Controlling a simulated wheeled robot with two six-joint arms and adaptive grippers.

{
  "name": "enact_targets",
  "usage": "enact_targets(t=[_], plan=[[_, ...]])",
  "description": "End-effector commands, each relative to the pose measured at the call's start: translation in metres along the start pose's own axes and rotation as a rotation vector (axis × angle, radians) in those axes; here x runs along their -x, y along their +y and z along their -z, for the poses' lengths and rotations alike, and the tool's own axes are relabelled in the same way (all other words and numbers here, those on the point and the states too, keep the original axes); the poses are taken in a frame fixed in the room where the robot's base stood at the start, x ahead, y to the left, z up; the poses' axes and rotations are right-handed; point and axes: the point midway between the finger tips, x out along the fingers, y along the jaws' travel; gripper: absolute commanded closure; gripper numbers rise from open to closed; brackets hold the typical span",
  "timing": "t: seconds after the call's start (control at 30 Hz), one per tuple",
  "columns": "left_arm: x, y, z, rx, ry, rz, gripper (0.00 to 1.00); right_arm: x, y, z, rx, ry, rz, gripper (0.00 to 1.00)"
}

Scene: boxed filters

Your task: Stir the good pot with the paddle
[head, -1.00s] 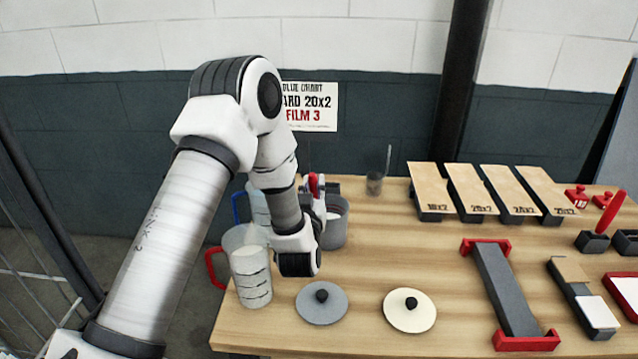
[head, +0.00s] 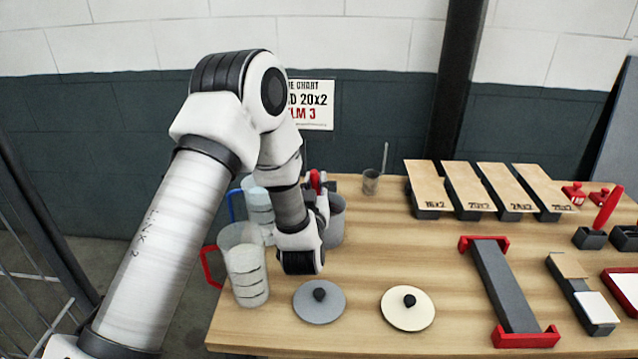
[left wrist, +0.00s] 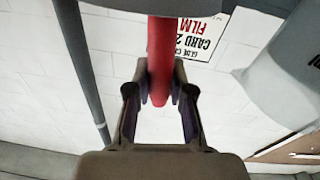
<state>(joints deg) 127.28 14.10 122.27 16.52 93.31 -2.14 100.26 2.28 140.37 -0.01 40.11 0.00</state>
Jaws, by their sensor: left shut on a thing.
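The paddle's red handle (head: 316,181) rises beside my left wrist in the head view. In the left wrist view the red handle (left wrist: 160,60) lies between the fingertips. My left gripper (left wrist: 160,95) is shut on it. A grey pot (head: 337,222) stands on the table behind my left wrist, partly hidden by it. The gripper is at this pot. The paddle's lower end is hidden, so I cannot tell whether it is in the pot or how deep. My right gripper is out of view.
A clear jug with a red handle (head: 246,272) and one with a blue handle (head: 258,205) stand close left of my wrist. A grey lid (head: 319,306) and a cream lid (head: 408,313) lie in front. A small glass (head: 371,184) stands behind. Labelled boards (head: 470,185) are at right.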

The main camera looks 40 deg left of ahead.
Motion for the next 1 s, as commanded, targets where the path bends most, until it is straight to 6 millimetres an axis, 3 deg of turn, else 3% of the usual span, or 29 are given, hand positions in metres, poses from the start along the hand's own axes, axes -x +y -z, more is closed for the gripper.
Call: enact_targets(t=[0.8, 1.0], plan=[[-0.007, 0.010, 0.079, 0.000, 0.001, 0.000, 1.00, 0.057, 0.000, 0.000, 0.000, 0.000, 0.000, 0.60], [-0.007, 0.011, 0.084, 0.000, 0.001, 0.000, 1.00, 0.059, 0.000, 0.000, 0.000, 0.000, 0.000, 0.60]])
